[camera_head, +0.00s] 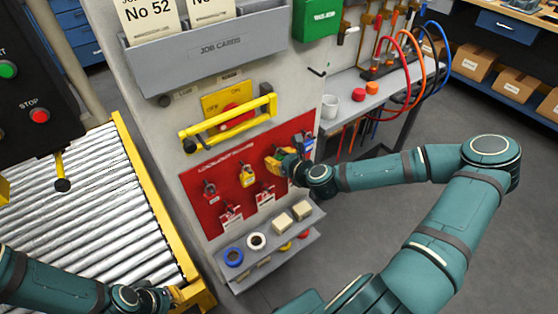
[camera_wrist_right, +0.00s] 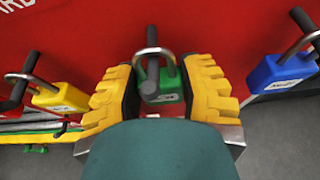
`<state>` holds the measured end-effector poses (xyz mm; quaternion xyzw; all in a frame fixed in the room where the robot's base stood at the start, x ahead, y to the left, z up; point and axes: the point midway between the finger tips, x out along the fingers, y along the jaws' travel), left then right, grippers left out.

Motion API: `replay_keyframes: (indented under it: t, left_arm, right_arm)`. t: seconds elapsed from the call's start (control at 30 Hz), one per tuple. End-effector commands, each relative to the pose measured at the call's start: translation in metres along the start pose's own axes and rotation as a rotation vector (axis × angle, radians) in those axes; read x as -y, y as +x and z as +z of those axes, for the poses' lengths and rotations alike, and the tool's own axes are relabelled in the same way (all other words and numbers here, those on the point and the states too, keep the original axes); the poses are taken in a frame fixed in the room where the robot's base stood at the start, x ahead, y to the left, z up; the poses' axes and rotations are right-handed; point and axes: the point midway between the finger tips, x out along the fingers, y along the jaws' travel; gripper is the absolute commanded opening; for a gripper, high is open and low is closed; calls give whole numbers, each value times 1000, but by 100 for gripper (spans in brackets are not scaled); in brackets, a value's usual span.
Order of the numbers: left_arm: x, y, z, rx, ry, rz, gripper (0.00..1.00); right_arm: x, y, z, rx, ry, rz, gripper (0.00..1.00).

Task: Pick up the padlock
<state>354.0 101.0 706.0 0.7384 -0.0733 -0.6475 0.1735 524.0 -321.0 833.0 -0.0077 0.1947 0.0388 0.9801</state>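A green padlock (camera_wrist_right: 170,84) hangs by its metal shackle on a dark peg of the red lockout board (camera_head: 227,170). My right gripper (camera_head: 285,165) is at the right part of this board. In the right wrist view its yellow fingers (camera_wrist_right: 160,95) stand apart, one on each side of the green padlock; I cannot tell whether they touch it. The gripper hides this padlock in the head view. A yellow padlock (camera_head: 247,179), a red padlock (camera_head: 209,189) and a blue padlock (camera_head: 308,144) hang on other pegs. My left gripper (camera_head: 178,294) is low at the left, its fingers unclear.
A grey shelf (camera_head: 275,250) with rings and blocks juts out below the board. A yellow handle bar (camera_head: 228,118) sticks out above it. A roller conveyor (camera_head: 80,215) lies to the left. A side shelf (camera_head: 350,100) with a white mug (camera_head: 330,105) is to the right.

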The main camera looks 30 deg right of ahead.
Motion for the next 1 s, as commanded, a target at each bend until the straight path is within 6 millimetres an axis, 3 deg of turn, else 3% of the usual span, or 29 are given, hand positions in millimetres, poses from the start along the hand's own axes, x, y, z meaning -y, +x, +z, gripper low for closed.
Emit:
replay_keyframes:
  t: [0.37, 0.57, 0.77, 1.0]
  left_arm:
    - [0, -1, 0, 0, 0, 0, 0]
    - [-3, -8, 1, 4, -1, 0, 0]
    - [-5, -13, 1, 6, -1, 0, 0]
    - [-8, -21, 2, 11, -2, 0, 0]
  right_arm:
    - [0, -1, 1, -1, 0, 0, 2]
    - [0, -6, 14, 1, -1, 0, 2]
    - [1, -31, 4, -2, 3, -2, 2]
    - [1, -75, -14, -3, 6, -3, 2]
